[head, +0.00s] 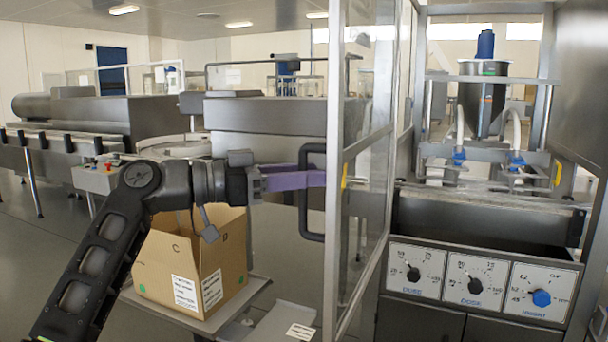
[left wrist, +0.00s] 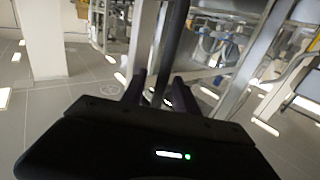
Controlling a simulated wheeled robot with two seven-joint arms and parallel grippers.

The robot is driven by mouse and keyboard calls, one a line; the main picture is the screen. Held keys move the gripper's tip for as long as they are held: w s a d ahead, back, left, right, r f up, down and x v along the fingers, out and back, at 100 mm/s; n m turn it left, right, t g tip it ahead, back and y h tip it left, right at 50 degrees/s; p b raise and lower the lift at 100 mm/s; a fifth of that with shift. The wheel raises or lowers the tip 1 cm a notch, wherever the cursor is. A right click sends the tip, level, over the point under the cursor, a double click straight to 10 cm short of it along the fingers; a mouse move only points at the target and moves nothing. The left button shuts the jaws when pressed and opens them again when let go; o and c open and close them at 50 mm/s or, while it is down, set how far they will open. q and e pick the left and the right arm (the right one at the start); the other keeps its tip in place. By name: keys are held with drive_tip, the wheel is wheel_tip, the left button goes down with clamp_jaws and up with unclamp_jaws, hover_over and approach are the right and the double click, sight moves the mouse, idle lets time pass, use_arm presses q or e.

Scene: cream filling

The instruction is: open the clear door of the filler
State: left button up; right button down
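The clear door (head: 364,200) of the filler stands swung out from the machine. Its pale metal frame edge faces me. A dark bracket-shaped handle (head: 312,228) sticks out on the door's left side. My left gripper (head: 314,179), with purple fingers, is at the upright bar of this handle. In the left wrist view, a dark bar (left wrist: 172,42) runs between the two fingers of my left gripper (left wrist: 158,88). I cannot tell whether the fingers press on the bar. The filler's steel hopper (head: 482,100) shows right of the door. My right gripper is not in view.
A cardboard box (head: 213,265) stands on a low shelf below my left arm. A control panel with three dials (head: 474,281) is on the filler's front. A conveyor (head: 60,140) and other steel machines stand at the back left. Open floor shows at the left.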

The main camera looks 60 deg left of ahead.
use_arm(q)
drive_tip(key=s+a, duration=0.1)
drive_tip(key=s, duration=0.6)
drive_tip(key=shift+s+a, duration=0.2)
drive_tip(key=shift+s, duration=0.15)
idle(0.5)
